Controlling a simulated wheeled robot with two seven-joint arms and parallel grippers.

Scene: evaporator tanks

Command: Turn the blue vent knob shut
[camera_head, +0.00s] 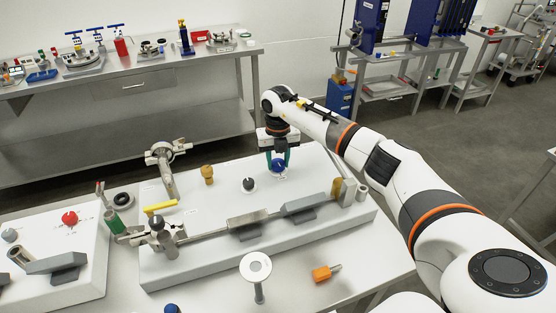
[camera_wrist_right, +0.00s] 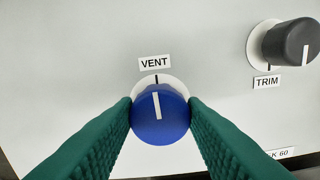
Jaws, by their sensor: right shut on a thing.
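The blue vent knob (camera_head: 278,165) stands on the white panel block (camera_head: 200,269) on the table. My right gripper (camera_head: 279,161) comes down over it from above. In the right wrist view, the green fingers of my right gripper (camera_wrist_right: 160,118) are shut on the blue knob (camera_wrist_right: 162,122), one on each side. The knob's white pointer line tilts slightly left of vertical, close to the black mark on its white ring. A label (camera_wrist_right: 154,62) reading "VENT" sits above it. My left gripper does not show in either view.
A black "TRIM" knob (camera_wrist_right: 290,42) is beside the vent knob; a dark knob (camera_head: 249,184) and a brass-coloured knob (camera_head: 208,174) also stand on the block. A metal pipe fitting (camera_head: 165,165) rises at the left. An orange-handled piece (camera_head: 322,273) lies on the table in front.

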